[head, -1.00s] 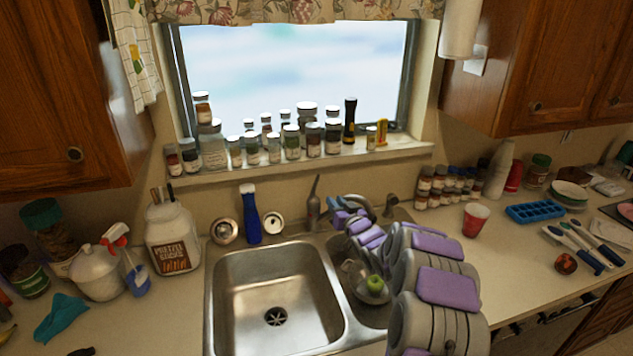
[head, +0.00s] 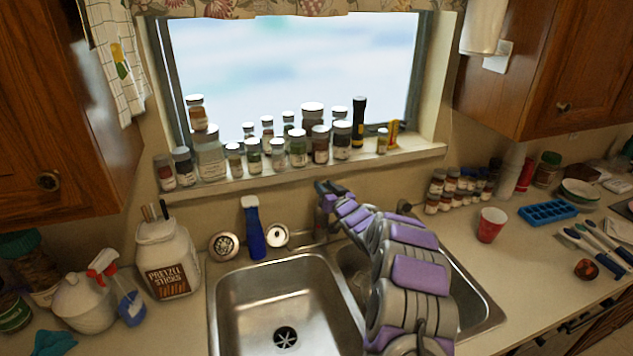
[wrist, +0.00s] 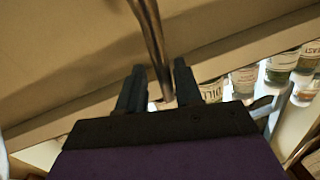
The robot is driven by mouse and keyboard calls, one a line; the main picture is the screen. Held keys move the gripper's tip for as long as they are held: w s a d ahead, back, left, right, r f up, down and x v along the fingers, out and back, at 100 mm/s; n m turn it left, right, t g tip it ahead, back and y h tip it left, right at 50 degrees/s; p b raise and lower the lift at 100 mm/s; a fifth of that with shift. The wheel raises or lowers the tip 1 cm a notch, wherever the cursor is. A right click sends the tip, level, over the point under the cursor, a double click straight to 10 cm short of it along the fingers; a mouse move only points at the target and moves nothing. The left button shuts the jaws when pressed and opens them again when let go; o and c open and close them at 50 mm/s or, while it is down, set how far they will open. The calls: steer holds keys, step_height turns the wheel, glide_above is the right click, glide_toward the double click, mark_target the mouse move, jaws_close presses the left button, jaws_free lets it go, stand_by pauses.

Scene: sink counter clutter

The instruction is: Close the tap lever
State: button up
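The tap stands behind the sink, and in the head view my gripper (head: 323,190) and arm cover most of it. In the wrist view a slim metal rod, which looks like the tap lever (wrist: 154,38), runs down from the top edge and passes between my two black fingers. My gripper (wrist: 160,78) is open, with one finger on each side of the rod. A gap shows beside the rod, and I cannot tell whether either finger touches it. The tap's base and spout are mostly hidden.
A blue bottle (head: 253,228) stands left of the tap. The left sink basin (head: 265,300) is empty. A red cup (head: 491,225) stands on the right counter.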

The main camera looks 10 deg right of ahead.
steer(key=shift+x, duration=0.85)
steer(key=shift+s+d, duration=0.15)
steer(key=shift+s, duration=0.05)
steer(key=shift+c, duration=1.1)
jaws_close()
